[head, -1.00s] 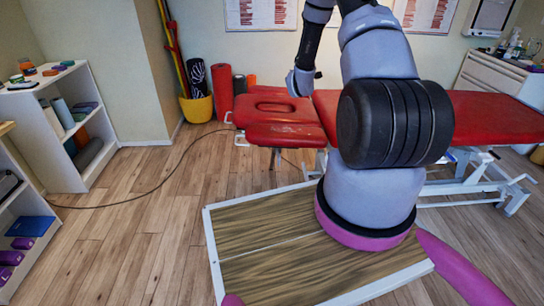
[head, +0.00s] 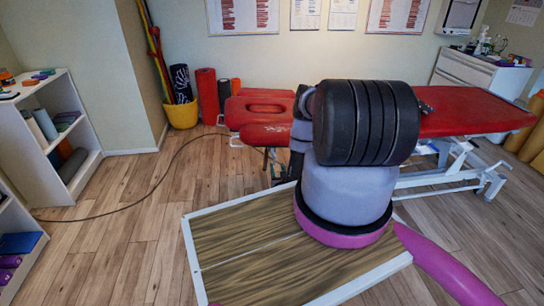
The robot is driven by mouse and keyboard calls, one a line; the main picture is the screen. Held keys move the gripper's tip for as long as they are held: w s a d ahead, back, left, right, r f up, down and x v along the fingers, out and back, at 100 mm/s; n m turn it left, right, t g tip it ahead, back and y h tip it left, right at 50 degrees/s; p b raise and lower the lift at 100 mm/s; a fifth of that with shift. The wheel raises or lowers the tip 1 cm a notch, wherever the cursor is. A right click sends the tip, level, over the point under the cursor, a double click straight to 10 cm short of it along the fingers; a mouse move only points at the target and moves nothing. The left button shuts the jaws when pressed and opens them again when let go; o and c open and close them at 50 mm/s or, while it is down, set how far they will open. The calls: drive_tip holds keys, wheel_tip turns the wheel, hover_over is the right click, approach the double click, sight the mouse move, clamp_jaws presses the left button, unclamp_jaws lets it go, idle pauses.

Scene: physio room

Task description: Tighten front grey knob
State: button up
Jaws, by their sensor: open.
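The red treatment table (head: 478,112) stands across the middle of the head view on a white frame. Its padded head end (head: 262,106), with a face opening, is at the left. My arm's thick black and grey links cover the table's middle. I cannot make out a grey knob; the part of the table behind my arm is hidden. A small dark shape shows at the right edge of my arm over the red top; I cannot tell what it is. My gripper is not visible; the far end of my arm is folded low behind its own links.
White shelves (head: 88,128) stand at the left. A yellow pot (head: 181,115) and upright rolls (head: 207,95) are behind the head end. A black cable (head: 150,186) curves over the floor. A white cabinet (head: 470,72) is at the back right.

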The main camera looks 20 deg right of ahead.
drive_tip(key=x, duration=1)
drive_tip(key=shift+w, duration=0.25)
drive_tip(key=shift+c, duration=0.3)
clamp_jaws()
